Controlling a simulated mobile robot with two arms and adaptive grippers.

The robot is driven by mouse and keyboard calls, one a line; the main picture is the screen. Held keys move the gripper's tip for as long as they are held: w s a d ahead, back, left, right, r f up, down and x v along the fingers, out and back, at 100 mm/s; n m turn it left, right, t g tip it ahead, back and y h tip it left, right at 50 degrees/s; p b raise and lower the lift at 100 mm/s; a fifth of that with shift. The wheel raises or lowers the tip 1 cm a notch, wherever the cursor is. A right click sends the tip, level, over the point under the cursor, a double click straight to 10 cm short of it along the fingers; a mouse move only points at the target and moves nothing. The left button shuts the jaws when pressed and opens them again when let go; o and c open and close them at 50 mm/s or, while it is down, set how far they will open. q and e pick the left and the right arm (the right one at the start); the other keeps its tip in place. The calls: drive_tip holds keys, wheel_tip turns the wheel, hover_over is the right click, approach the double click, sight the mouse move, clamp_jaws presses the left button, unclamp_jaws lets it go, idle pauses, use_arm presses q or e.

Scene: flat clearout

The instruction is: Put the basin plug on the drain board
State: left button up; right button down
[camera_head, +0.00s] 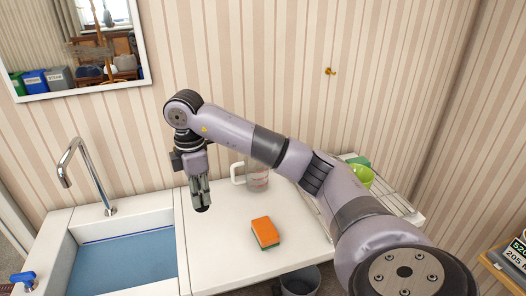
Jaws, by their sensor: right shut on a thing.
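My right gripper (201,195) points down over the white drain board (215,255), near the right edge of the sink. It is shut on a small dark thing (203,209) at its fingertips, which looks like the basin plug. The fingers hide most of it, and I cannot tell whether it touches the board. The white sink (120,228) is at the left with blue water or a blue bottom in its basin. My left gripper is out of view.
An orange and green sponge (265,232) lies on the board. A wire rack (405,207) with a green bowl (361,176) is at the right. A tap (85,165) rises behind the sink. A grey bin (300,283) stands below.

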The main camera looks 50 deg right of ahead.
drive_tip(key=shift+s+d+r, duration=0.15)
drive_tip(key=shift+s+r, duration=0.1)
drive_tip(key=shift+r, duration=0.1)
wheel_tip(320, 180, down, 3)
drive_tip(key=shift+s+r+b, duration=0.15)
drive_tip(key=shift+b, duration=0.15)
drive_tip(key=f, duration=1.2)
drive_tip(key=shift+w+f, duration=0.15)
drive_tip(key=shift+w, duration=0.05)
wheel_tip(320, 180, down, 5)
drive_tip(key=shift+r+p, duration=0.2)
drive_tip(key=shift+p, duration=0.15)
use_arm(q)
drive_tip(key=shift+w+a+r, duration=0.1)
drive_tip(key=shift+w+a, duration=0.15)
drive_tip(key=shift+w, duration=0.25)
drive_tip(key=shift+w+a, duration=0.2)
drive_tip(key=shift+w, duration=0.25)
use_arm(e)
drive_tip(key=shift+f, duration=0.1)
drive_tip(key=shift+f, duration=0.1)
